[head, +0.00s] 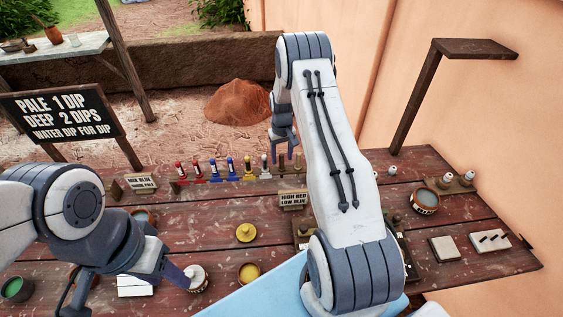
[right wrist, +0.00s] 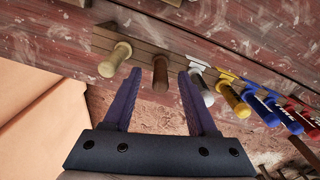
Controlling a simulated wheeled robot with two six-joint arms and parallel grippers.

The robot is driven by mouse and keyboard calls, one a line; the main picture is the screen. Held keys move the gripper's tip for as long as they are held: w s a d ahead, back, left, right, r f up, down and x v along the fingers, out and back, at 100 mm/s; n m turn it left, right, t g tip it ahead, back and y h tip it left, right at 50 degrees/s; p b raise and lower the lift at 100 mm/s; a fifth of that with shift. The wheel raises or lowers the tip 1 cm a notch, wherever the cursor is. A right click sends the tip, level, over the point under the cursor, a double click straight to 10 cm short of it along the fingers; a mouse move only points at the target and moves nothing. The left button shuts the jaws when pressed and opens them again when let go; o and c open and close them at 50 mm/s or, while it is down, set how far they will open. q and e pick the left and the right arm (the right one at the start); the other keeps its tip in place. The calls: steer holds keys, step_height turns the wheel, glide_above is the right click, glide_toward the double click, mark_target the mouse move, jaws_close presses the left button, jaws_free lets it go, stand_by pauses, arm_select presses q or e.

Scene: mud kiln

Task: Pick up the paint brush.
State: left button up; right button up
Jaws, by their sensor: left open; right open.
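No thing in view clearly shows brush bristles, so I cannot tell which is the paint brush. A row of upright handles stands along the table's back edge: red, blue, yellow, white and brown. In the right wrist view, a brown handle (right wrist: 160,73) lies between the fingertips of my open right gripper (right wrist: 160,78); I see no contact. A tan handle (right wrist: 114,60) is to its left, and a white handle (right wrist: 201,90) to its right. In the head view my right gripper (head: 286,158) is at the row's right end. My left gripper (head: 180,276) is low by a small bowl (head: 198,280).
A yellow lid (head: 246,233), a yellow paint bowl (head: 249,272) and a right-hand bowl (head: 425,200) sit on the planks. A post with a shelf (head: 475,48) rises at the back right.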

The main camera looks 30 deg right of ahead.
mark_target(282, 168)
step_height(282, 168, down, 3)
steer(key=shift+p, duration=0.8)
steer(key=shift+w+f, duration=0.1)
steer(key=shift+f, duration=0.3)
jaws_close()
steer(key=shift+r, duration=0.15)
